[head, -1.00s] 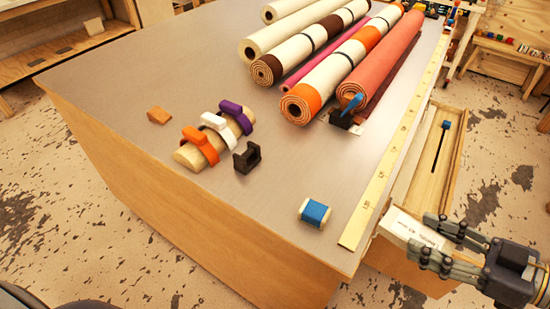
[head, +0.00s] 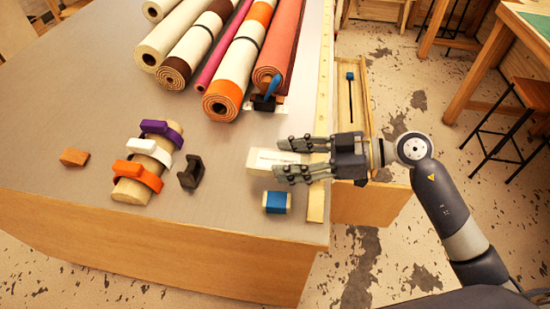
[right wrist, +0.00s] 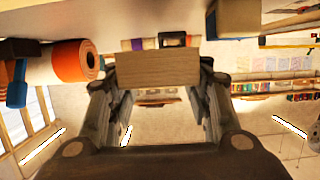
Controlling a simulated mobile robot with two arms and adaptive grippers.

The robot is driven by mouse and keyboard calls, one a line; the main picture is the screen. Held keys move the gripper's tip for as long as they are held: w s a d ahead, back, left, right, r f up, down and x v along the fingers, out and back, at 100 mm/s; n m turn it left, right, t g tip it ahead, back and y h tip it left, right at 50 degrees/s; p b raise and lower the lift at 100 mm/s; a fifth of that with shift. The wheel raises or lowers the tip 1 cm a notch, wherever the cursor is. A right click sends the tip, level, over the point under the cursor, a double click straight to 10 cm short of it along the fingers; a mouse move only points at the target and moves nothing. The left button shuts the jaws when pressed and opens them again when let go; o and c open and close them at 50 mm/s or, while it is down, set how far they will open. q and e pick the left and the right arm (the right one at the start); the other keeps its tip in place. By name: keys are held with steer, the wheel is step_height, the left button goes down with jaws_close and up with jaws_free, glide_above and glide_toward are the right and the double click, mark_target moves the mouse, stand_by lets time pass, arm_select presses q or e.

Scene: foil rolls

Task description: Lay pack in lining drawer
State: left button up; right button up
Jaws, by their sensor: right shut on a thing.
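My right gripper (head: 286,160) is shut on a small white pack (head: 262,168) with print on its side. It holds the pack over the tabletop near the table's right edge. In the right wrist view the pack (right wrist: 157,75) shows as a pale block between the fingers. An open wooden drawer (head: 371,204) sticks out of the table's right side, to the right of and below the pack, partly behind my arm. A thin black strip with a blue end lies inside it. My left gripper is not in view.
A blue-banded block (head: 277,203) sits just in front of the gripper. A dark holder (head: 190,172) and a roll with purple, white and orange clips (head: 140,175) stand to the left. Several large rolls (head: 221,100) lie behind. A yellow ruler (head: 317,205) runs along the right edge.

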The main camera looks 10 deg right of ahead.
mark_target(272, 153)
steer(key=w+a, duration=0.2)
steer(key=shift+w+a+f, duration=0.15)
steer(key=shift+w+a, duration=0.15)
steer(key=shift+w, duration=0.05)
steer(key=shift+f, duration=1.8)
steer(key=o, duration=1.1)
steer(key=shift+f, duration=0.15)
